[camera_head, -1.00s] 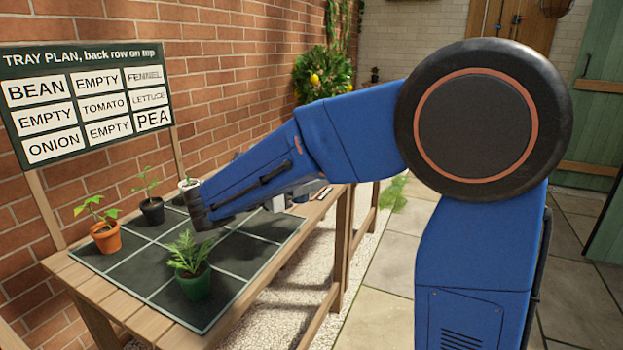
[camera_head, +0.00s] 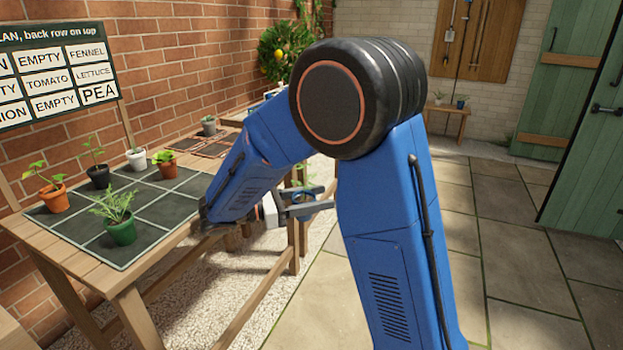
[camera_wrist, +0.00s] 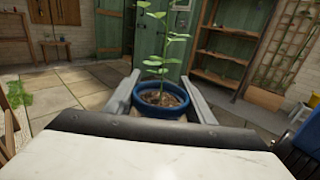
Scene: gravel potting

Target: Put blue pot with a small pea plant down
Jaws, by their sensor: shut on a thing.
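My gripper (camera_head: 305,201) is shut on the blue pot (camera_head: 303,193), holding it in the air to the right of the potting table. In the wrist view the blue pot (camera_wrist: 160,106) sits upright between both fingers (camera_wrist: 161,100), with soil and a tall green plant (camera_wrist: 163,50) in it. In the head view the plant is partly hidden by my arm. The dark tray (camera_head: 150,240) on the table has a grid of squares. A tray plan board (camera_head: 58,80) behind it lists names, with PEA at the bottom right.
On the tray stand an orange pot (camera_head: 54,198), a black pot (camera_head: 98,177), a white pot (camera_head: 136,160), a red-orange pot (camera_head: 165,165) and a green pot (camera_head: 121,231). Near squares on the right look bare. A green door (camera_head: 575,75) and paved floor lie right.

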